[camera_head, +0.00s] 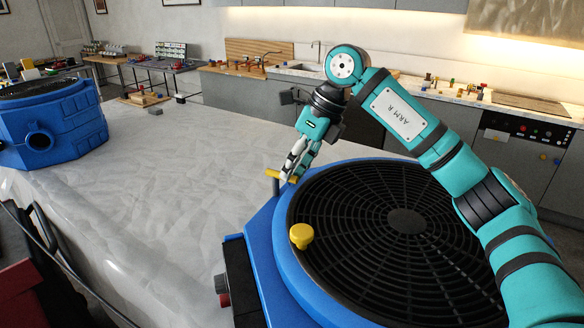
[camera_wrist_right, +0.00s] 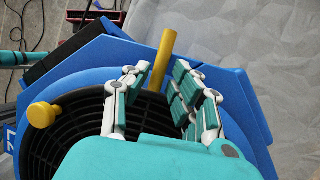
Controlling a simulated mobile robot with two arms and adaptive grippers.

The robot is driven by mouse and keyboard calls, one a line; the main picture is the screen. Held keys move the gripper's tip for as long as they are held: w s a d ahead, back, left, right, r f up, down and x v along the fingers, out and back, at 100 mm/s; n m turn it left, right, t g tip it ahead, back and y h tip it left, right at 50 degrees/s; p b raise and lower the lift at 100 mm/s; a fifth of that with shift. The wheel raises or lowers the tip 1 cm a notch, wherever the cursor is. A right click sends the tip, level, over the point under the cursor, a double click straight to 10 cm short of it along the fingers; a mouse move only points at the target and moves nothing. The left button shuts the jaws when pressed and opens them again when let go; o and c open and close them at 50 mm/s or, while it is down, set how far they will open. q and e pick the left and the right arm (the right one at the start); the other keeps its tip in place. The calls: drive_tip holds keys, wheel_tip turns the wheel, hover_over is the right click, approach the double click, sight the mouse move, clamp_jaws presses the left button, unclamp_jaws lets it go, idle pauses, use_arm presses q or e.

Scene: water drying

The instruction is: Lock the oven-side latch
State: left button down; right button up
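A yellow latch handle (camera_head: 279,176) stands at the far left edge of the blue round-grilled unit (camera_head: 262,250). In the right wrist view the same yellow handle (camera_wrist_right: 164,60) is a bar reaching out past the blue rim. My right gripper (camera_head: 291,172) is right at this handle, pointing down. In the wrist view its fingers are apart, with the bar between and just beyond the tips (camera_wrist_right: 158,75); I cannot tell whether they touch it. A second yellow knob (camera_head: 301,236) sits on the near left rim, also in the wrist view (camera_wrist_right: 42,114). My left gripper is out of view.
The black grille (camera_head: 405,220) fills the unit's top beneath my right arm. The pale table (camera_head: 170,190) is clear to the left. Another blue unit (camera_head: 50,125) stands at far left. A red crate (camera_head: 30,285) and cables lie at the near left. Counters line the back.

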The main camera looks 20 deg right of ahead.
drive_tip(key=v, duration=1.1)
drive_tip(key=shift+r, duration=0.25)
drive_tip(key=shift+d+f, duration=0.1)
drive_tip(key=shift+d, duration=0.05)
